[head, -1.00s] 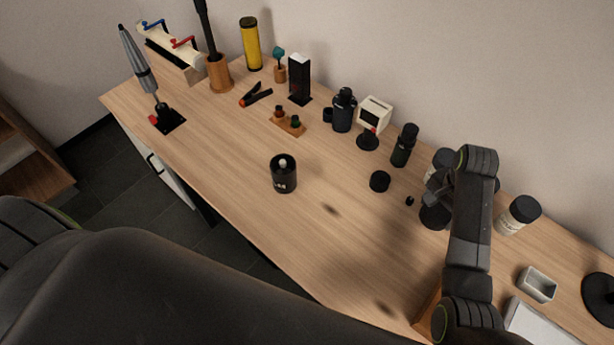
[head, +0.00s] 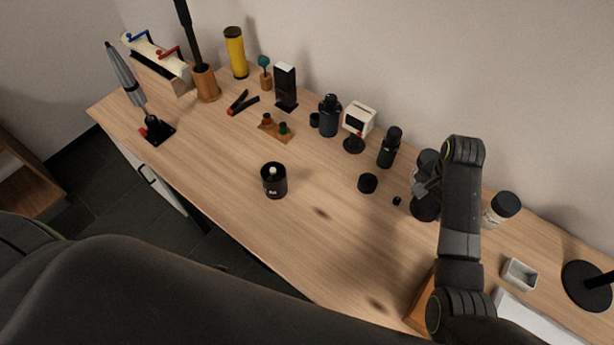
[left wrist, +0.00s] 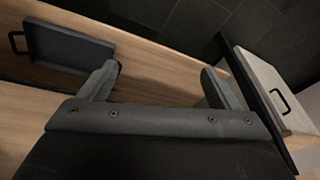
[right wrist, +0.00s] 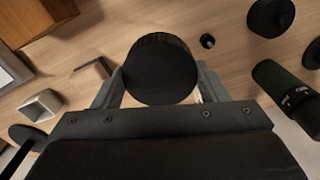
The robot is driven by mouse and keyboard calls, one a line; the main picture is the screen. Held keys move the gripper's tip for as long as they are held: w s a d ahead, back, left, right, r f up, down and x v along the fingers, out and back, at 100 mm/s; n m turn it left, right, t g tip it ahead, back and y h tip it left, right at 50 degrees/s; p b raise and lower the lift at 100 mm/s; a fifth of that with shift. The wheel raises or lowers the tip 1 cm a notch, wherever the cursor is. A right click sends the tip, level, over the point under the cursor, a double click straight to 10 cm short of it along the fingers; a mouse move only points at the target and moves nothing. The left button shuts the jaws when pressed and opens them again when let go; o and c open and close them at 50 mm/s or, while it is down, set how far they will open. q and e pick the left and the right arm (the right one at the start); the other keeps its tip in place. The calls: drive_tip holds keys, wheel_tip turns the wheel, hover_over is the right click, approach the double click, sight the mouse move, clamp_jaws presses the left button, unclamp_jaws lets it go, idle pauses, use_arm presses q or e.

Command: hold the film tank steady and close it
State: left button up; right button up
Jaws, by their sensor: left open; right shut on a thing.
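The film tank (head: 274,186) is a black open-topped cylinder standing upright near the middle of the table in the head view, with a pale core showing inside. My right gripper (head: 427,190) is well to the right of it. In the right wrist view, my right gripper (right wrist: 158,85) is shut on a black round lid (right wrist: 160,70), which sits between the fingers. The lid also shows in the head view (head: 424,209), partly hidden by my gripper. My left gripper (left wrist: 160,82) is open and empty in the left wrist view; it is outside the head view.
A low black cap (head: 368,183) and a tiny black piece (head: 396,201) lie between tank and right gripper. Dark bottles (head: 389,148) and a small white timer-like box (head: 359,117) stand along the back. The tabletop around the tank is clear.

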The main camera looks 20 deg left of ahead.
use_arm(q)
drive_tip(key=w+d+r+t+p, duration=0.15)
drive_tip(key=w+r, duration=0.25)
drive_tip(key=r, duration=1)
use_arm(e)
wheel_tip(320, 180, up, 2)
drive_tip(key=shift+r, duration=0.1)
drive_tip(key=shift+f+b, duration=0.45)
drive_tip(key=shift+f, duration=0.15)
drive_tip(key=shift+f+b, duration=0.85)
drive_tip(key=shift+f, duration=0.1)
use_arm(q)
drive_tip(key=m+t+h, duration=0.1)
drive_tip(key=t+h, duration=0.1)
drive_tip(key=t, duration=0.7)
approach(269, 183)
drive_tip(key=w, duration=0.1)
use_arm(e)
drive_tip(key=shift+f+b, duration=0.3)
drive_tip(key=shift+f, duration=0.05)
use_arm(q)
drive_tip(key=shift+w+d+f, duration=0.1)
drive_tip(key=shift+w+f, duration=0.1)
drive_tip(key=shift+w, duration=0.2)
drive_tip(key=b+x, duration=0.2)
drive_tip(key=x, duration=0.5)
drive_tip(key=shift+s+f, duration=0.1)
drive_tip(key=shift+f, duration=0.05)
use_arm(e)
drive_tip(key=shift+f, duration=0.95)
